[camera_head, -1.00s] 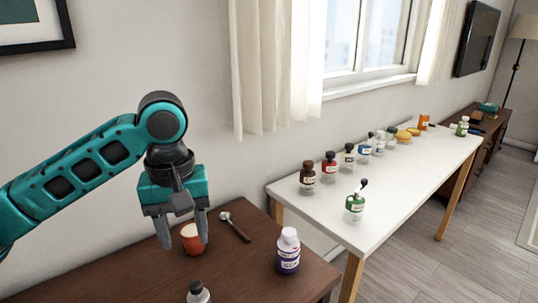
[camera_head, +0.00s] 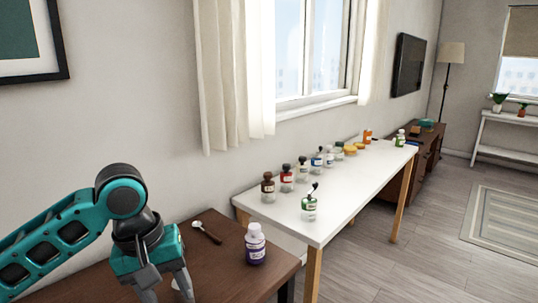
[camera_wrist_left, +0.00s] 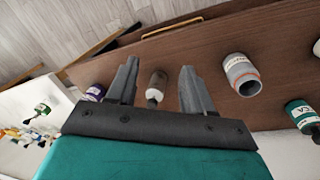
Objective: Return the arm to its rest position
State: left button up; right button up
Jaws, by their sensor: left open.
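My left gripper (camera_head: 168,288) is at the lower left of the head view, in front of the dark brown table, its fingertips cut off by the bottom edge. In the left wrist view its fingers (camera_wrist_left: 160,68) are spread apart with nothing held between them. My right gripper is in neither view.
The white table (camera_head: 345,195) holds several small bottles.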

pick_arm(q)
jog(key=d+f+m+t+h, duration=0.3)
jog(key=d+f+t+h, duration=0.35)
jog(key=f, duration=0.85)
jog(key=s+a+f+m+t+y, duration=0.3)
jog(key=s+a+f+y, duration=0.3)
jog(key=s+f, duration=0.5)
jog(key=shift+s+a, duration=0.65)
jog(key=shift+a, duration=0.25)
